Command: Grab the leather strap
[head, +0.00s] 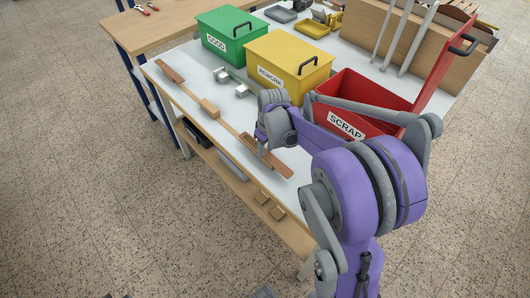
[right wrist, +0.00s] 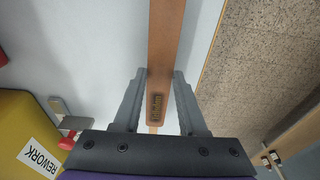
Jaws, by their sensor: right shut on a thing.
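The leather strap is a long, narrow brown band that shows in the right wrist view (right wrist: 165,45), with a small dark stamped mark near its lower end. In the head view the strap (head: 231,126) runs diagonally along the white bench top near its front edge. My right gripper (right wrist: 159,75) is shut on the strap, with one finger along each side of it. In the head view my right gripper (head: 263,153) is low at the strap's near right part, and my arm hides some of the bench. My left gripper is not in view.
Behind stand a green GOOD bin (head: 229,36), a yellow REWORK bin (head: 284,75) and an open red SCRAP bin (head: 368,86). Grey metal parts (head: 229,79) lie before the bins. Tan blocks lie on the lower shelf (head: 236,178).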

